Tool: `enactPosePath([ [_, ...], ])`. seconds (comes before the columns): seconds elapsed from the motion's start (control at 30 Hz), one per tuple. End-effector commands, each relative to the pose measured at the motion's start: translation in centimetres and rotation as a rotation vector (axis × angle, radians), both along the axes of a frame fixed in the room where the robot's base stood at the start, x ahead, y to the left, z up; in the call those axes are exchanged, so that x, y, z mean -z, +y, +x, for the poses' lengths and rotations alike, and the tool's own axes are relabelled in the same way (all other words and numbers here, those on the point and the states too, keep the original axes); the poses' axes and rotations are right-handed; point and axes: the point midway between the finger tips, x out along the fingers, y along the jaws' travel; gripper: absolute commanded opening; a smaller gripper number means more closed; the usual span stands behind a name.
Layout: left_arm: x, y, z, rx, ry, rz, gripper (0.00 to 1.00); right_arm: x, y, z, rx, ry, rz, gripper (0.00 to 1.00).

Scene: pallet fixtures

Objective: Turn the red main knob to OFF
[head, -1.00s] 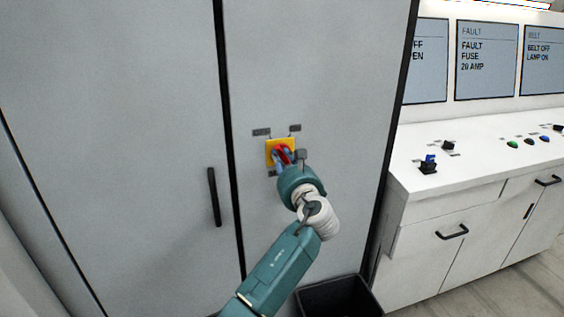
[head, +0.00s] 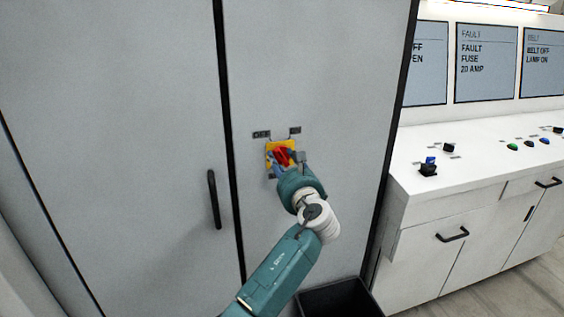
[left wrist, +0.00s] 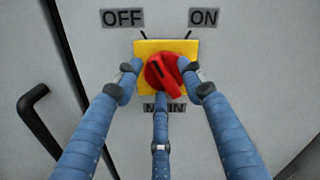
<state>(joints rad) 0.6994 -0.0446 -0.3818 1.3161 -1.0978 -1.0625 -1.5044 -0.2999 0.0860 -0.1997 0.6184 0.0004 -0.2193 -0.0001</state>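The red main knob (left wrist: 162,78) sits on a yellow plate (left wrist: 184,47) on the grey cabinet door. Its handle slants from upper left to lower right, with its dark mark at the upper left, towards the OFF label (left wrist: 122,18). The ON label (left wrist: 203,17) is at the upper right. The knob also shows in the head view (head: 283,156). My left gripper (head: 286,162) is open, its blue fingers spread around the knob: one left, one right, one below. The right fingertip is very close to the knob; contact cannot be told. My right gripper is in neither view.
The MAIN label (left wrist: 168,107) is partly hidden by the lower finger. A black door handle (head: 214,199) is left of the knob. A dark bin (head: 341,300) stands below my arm. A white console (head: 475,160) with buttons and screens is at the right.

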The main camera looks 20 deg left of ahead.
Motion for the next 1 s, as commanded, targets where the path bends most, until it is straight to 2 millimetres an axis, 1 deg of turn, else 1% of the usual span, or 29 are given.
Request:
enactPosePath([
  [0.17,0.1,-1.4,-1.9,0.003,0.0,-0.003,0.4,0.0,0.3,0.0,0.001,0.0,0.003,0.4],
  [0.4,0.1,-4.3,-6.2,0.004,0.002,-0.003,0.4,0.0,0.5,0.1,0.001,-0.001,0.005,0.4],
  [0.6,0.1,-6.1,-8.8,0.002,0.002,-0.001,0.4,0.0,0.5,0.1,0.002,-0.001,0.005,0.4],
  [0.77,0.1,-6.6,-9.7,0.002,0.002,-0.001,0.4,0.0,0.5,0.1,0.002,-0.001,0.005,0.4],
  [1.0,0.1,-6.7,-9.8,0.001,0.001,-0.001,0.4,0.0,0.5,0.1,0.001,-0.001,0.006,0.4],
])
